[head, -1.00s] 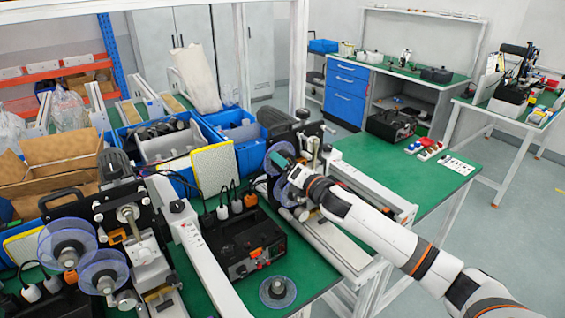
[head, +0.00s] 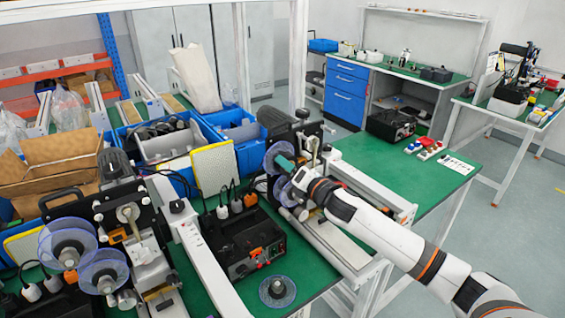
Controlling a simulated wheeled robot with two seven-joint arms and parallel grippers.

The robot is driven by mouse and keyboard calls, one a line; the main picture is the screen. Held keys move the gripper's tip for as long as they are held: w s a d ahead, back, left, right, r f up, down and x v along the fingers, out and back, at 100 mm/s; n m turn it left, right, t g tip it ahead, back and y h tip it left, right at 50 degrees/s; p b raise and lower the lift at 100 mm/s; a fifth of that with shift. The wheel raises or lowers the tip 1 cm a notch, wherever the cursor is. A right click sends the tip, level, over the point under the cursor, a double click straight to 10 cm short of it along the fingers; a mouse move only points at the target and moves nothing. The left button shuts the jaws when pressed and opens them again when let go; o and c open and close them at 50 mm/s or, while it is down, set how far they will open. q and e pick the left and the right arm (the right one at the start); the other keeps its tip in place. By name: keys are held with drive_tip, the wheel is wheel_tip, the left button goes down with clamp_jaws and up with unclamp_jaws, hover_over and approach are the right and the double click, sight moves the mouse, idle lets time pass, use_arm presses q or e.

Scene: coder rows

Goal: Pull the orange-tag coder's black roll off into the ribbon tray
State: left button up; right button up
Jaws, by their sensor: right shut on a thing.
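My right gripper (head: 293,171) comes in from the right and is shut on a dark, green-tinted roll (head: 284,163) at the far coder (head: 304,134). The roll is in front of the coder's upper clear blue disc (head: 275,152). I cannot tell whether it is still on its spindle. A lower blue disc (head: 283,191) sits beneath. I see no clear tag on this coder; the gripper hides part of it. The near coder (head: 130,215) has an orange part (head: 116,236) and two blue discs. My left gripper is not in view.
Blue trays stand behind: one with a grey divided insert (head: 170,147) and dark items, another (head: 247,150) to its right. I cannot tell which is the ribbon tray. A black box (head: 238,242) and loose disc (head: 277,290) lie between the coders.

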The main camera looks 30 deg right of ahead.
drive_tip(key=shift+s+d, duration=0.1)
drive_tip(key=shift+s, duration=1.85)
